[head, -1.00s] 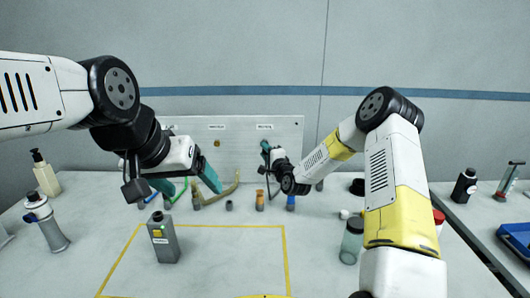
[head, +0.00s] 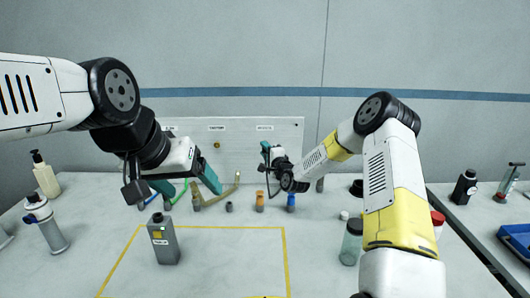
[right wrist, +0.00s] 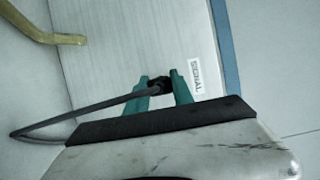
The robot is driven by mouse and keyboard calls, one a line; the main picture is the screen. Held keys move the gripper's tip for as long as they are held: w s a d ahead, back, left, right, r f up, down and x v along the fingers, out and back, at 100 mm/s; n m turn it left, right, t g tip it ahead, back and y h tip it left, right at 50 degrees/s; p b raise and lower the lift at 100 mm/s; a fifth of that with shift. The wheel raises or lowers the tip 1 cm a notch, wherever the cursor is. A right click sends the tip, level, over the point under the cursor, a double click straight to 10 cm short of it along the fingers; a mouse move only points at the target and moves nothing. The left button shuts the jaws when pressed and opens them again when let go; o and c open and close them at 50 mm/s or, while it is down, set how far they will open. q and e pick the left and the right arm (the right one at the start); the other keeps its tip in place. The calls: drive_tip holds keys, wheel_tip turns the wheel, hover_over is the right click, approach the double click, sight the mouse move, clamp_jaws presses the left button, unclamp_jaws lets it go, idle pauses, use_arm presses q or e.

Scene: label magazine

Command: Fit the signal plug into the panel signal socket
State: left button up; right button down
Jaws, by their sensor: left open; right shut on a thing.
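The white panel (head: 290,155) stands at the back of the table with small labels along its top. In the right wrist view the SIGNAL label (right wrist: 195,77) is on the panel just beyond my right gripper (right wrist: 161,82). Its teal fingers are shut on the dark signal plug (right wrist: 158,86), whose grey cable (right wrist: 72,121) loops left. The plug's front is at or close to the panel face; I cannot tell whether it is in. The signal socket is hidden. In the head view my right gripper (head: 265,148) is below the right-hand label. My left gripper (head: 184,183) is open and empty.
A grey container (head: 163,239) stands by the yellow outline, whose middle is clear. Jars stand near my right arm.

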drive_tip(key=shift+w, duration=0.2)
drive_tip(key=c, duration=1)
unclamp_jaws()
drive_tip(key=v, duration=0.7)
drive_tip(key=shift+s+d, duration=0.15)
drive_tip(key=shift+s, duration=0.25)
